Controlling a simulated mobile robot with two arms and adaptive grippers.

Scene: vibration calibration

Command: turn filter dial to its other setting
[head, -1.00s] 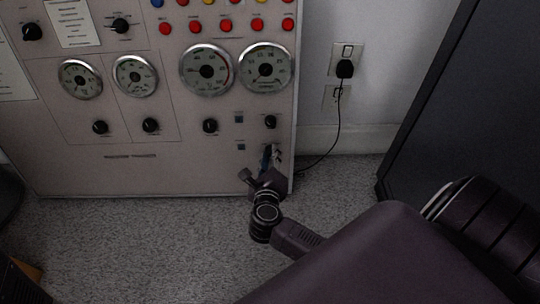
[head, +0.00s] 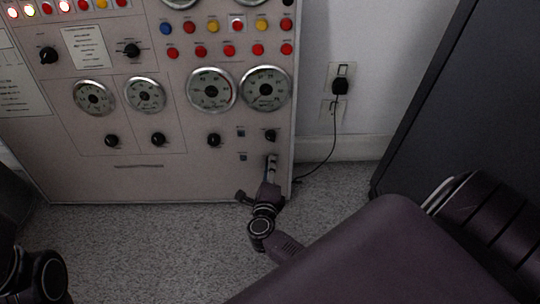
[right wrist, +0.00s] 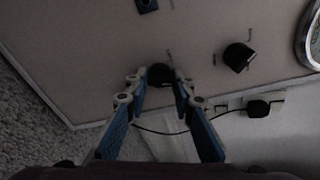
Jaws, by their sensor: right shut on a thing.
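The filter dial, by its place most likely the small black knob (right wrist: 160,74) low on the panel, sits between my right gripper's fingertips in the right wrist view. Its label cannot be read and its pointer setting cannot be told. In the head view my right gripper (head: 271,163) reaches the panel's lower right corner and covers that knob. My right gripper is shut on it, with the blue-padded fingers on either side. My left gripper is out of view; a dark part of my left arm shows at the lower left.
Another black knob (head: 270,135) is just above the gripper, with small blue switches (head: 243,156) to its left. Gauges (head: 265,89) and coloured buttons (head: 237,24) are higher on the panel. A plug with a cord (head: 340,87) hangs right of it. A dark cabinet (head: 450,90) stands at right.

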